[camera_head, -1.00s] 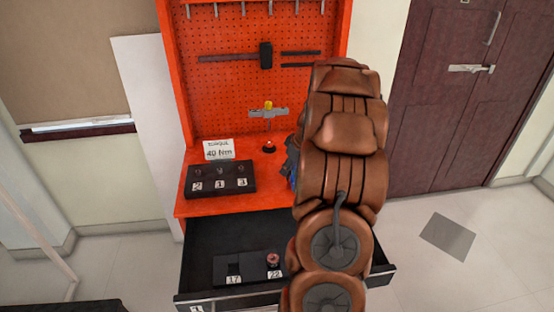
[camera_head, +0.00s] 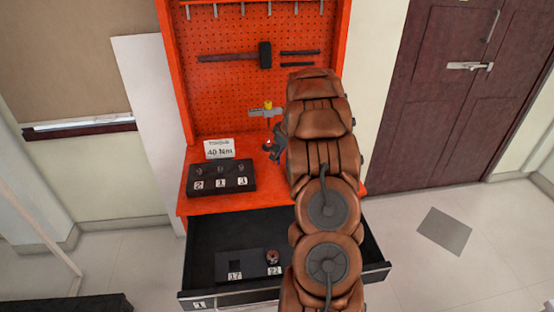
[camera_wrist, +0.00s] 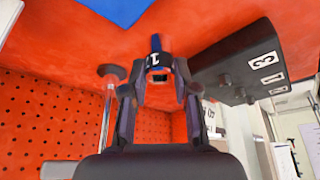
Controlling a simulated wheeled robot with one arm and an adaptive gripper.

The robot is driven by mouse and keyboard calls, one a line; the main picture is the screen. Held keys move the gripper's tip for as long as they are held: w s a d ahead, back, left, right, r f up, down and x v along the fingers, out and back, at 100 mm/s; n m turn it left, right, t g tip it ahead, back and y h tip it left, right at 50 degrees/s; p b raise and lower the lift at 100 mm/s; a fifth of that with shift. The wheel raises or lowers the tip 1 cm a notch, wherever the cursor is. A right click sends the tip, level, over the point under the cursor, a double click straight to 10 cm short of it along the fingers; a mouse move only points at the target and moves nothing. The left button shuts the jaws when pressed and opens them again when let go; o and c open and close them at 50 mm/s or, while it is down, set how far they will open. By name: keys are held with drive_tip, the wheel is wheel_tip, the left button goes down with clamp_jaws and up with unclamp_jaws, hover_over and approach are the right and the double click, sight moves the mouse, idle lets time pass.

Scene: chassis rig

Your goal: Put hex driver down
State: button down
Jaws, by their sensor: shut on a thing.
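My gripper (camera_wrist: 159,76) is shut on the hex driver (camera_wrist: 157,61), which shows between the fingertips in the wrist view as a short blue and black piece with a white mark. Its far end is seen nearly end-on, and I cannot tell whether it touches the orange worktop (camera_wrist: 50,40). In the head view my gripper (camera_head: 278,143) is partly hidden behind my arm, over the right part of the worktop (camera_head: 205,205), and the driver cannot be made out there.
A black block (camera_head: 220,178) marked 2, 1, 3 stands on the worktop's left, below a torque sign (camera_head: 219,149). A red-topped post (camera_head: 267,145) is close to my gripper. The open drawer (camera_head: 210,245) juts out below. A blue patch (camera_wrist: 110,8) lies on the worktop.

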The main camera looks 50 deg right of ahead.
sight(279, 156)
wheel_tip(279, 156, down, 2)
drive_tip(key=shift+s+f+p, duration=0.1)
drive_tip(key=shift+f+p, duration=0.1)
drive_tip(key=shift+p, duration=0.35)
drive_tip(key=shift+f, duration=0.4)
drive_tip(key=shift+f+b, duration=0.2)
drive_tip(key=shift+b, duration=0.1)
drive_tip(key=c, duration=0.9)
unclamp_jaws()
drive_tip(key=shift+r, duration=0.15)
